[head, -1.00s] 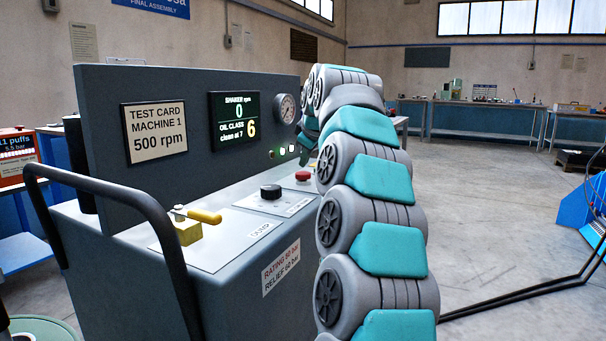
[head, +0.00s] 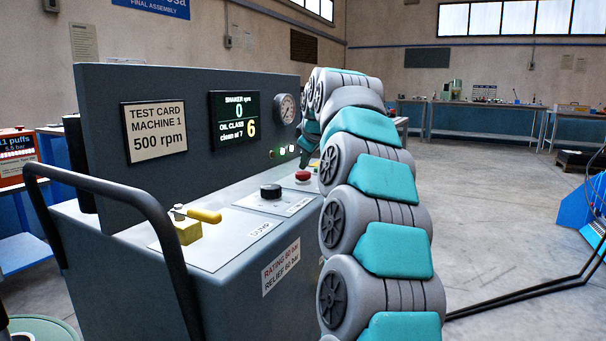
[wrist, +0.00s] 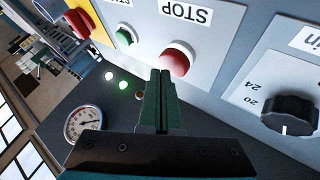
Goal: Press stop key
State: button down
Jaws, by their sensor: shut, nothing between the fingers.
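The stop key is a round red button (wrist: 178,58) on a light panel, beside an upside-down STOP label (wrist: 186,11) in the wrist view. In the head view the red key (head: 302,175) stands at the right end of the machine's sloped panel. My gripper (wrist: 160,74) is shut and empty, its fingertips close beside the red key in the picture. I cannot tell whether they touch it. In the head view my gripper (head: 305,160) is a small dark shape just above the key, partly hidden by my arm. The display (head: 235,120) reads shaker 0 rpm.
A green button (wrist: 125,36) and a red button on yellow (wrist: 76,21) lie to the left of the stop key. A black knob (wrist: 289,113) is to the right. A gauge (wrist: 83,124) and small lamps (wrist: 122,85) sit on the upright panel. A yellow-handled lever (head: 203,215) stands nearer.

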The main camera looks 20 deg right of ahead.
aim_at(305, 173)
jog(key=shift+f, duration=0.5)
dwell(0.5)
jog(key=shift+r, duration=0.1)
jog(key=shift+r+p, duration=0.6)
jog(key=shift+r, duration=0.2)
jog(key=shift+r, duration=0.15)
notch_tip(305, 173, up, 5)
jog(key=p, duration=0.4)
dwell(0.8)
